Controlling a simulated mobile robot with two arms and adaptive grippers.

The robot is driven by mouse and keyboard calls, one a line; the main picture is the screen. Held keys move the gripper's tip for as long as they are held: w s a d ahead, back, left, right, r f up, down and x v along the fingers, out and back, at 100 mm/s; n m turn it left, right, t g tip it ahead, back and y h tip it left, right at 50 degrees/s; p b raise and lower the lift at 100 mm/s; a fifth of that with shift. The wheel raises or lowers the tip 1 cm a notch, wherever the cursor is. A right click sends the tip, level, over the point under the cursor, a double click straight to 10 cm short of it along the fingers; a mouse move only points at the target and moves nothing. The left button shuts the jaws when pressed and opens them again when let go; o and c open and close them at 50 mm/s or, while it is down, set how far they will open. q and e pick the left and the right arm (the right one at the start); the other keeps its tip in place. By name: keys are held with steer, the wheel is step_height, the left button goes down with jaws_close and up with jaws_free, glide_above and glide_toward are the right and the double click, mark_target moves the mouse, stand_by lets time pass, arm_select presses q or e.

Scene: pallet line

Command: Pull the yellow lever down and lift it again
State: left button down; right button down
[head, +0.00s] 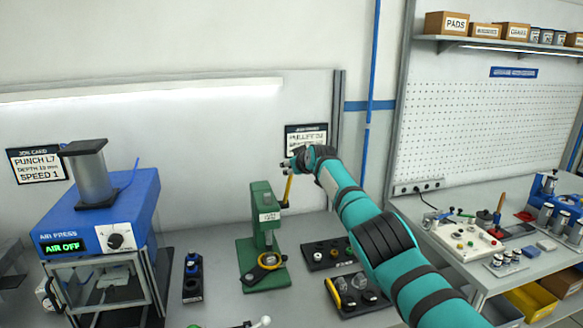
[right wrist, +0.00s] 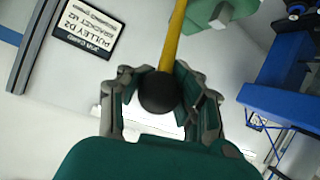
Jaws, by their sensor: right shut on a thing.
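The yellow lever (head: 288,189) sticks up on the right side of the green hand press (head: 262,215), tilted slightly in the head view. My right gripper (head: 297,163) is at the lever's top end. In the right wrist view, the lever (right wrist: 174,38) ends in a black ball knob (right wrist: 158,93). The fingers of the right gripper (right wrist: 160,88) are closed around this knob from both sides. In the head view the gripper mostly hides the knob. My left gripper is not seen.
The blue air press (head: 97,217) stands left of the green press, its display reading AIR OFF. Dark trays with small parts (head: 328,253) lie right of the green press. A job card (head: 305,138) hangs on the wall behind. The space above the bench is free.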

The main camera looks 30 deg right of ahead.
steer(key=shift+d+r, duration=0.15)
steer(key=shift+r, duration=0.5)
steer(key=c, duration=1.3)
jaws_free()
steer(key=o, duration=0.5)
steer(key=shift+s, duration=0.35)
steer(key=shift+c, duration=0.2)
steer(key=shift+w+f, duration=0.15)
steer(key=shift+f, duration=0.15)
steer(key=v, duration=1.2)
steer(key=shift+r, duration=0.15)
